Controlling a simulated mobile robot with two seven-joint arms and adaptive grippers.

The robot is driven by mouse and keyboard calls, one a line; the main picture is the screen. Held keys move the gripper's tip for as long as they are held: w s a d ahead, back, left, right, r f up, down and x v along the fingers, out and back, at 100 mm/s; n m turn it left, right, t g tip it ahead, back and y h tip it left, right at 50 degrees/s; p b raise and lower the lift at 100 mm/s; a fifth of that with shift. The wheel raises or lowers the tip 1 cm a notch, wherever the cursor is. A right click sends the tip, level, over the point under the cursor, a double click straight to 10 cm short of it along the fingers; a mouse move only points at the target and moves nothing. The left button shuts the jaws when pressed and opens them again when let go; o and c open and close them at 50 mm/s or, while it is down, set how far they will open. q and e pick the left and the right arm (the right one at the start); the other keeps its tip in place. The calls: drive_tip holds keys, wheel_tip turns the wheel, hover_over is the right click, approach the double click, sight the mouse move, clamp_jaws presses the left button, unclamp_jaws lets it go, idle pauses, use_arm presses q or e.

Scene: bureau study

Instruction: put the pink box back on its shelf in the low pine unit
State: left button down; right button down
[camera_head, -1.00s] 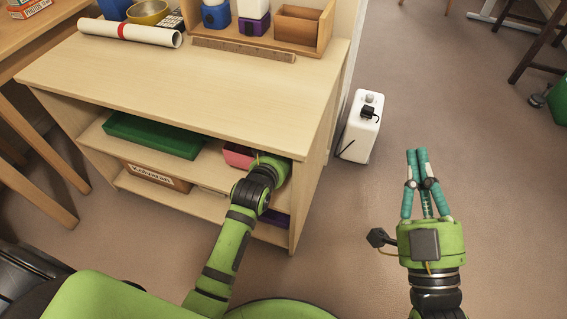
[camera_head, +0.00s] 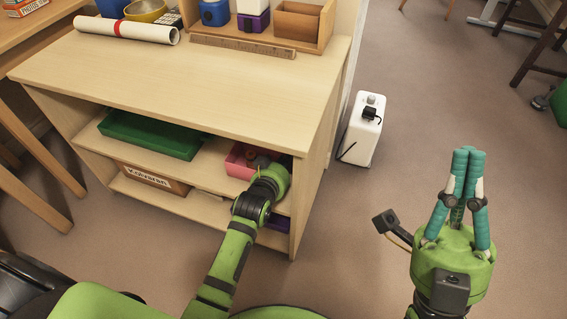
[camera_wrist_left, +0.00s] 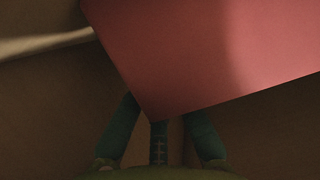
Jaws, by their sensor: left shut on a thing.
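The pink box (camera_head: 237,163) is inside the right part of the low pine unit (camera_head: 190,85), at the level of its upper shelf. In the left wrist view, the pink box (camera_wrist_left: 215,50) fills the upper right, slanted, with a corner at the fingers. My left gripper (camera_head: 258,164) reaches into the unit and is shut on the pink box; the unit and my wrist partly hide its fingers. Its fingers show in the left wrist view (camera_wrist_left: 158,128). I cannot tell whether the box rests on the shelf. My right gripper (camera_head: 467,156) is empty, fingertips together, over the floor.
A green tray (camera_head: 152,134) lies left on the upper shelf. A labelled brown box (camera_head: 150,178) and a purple item (camera_head: 277,222) sit lower. A rolled paper (camera_head: 125,30), ruler and organizer stand on top.

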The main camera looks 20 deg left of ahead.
use_arm(q)
drive_tip(key=c, duration=1.4)
unclamp_jaws()
drive_tip(key=shift+f, duration=0.1)
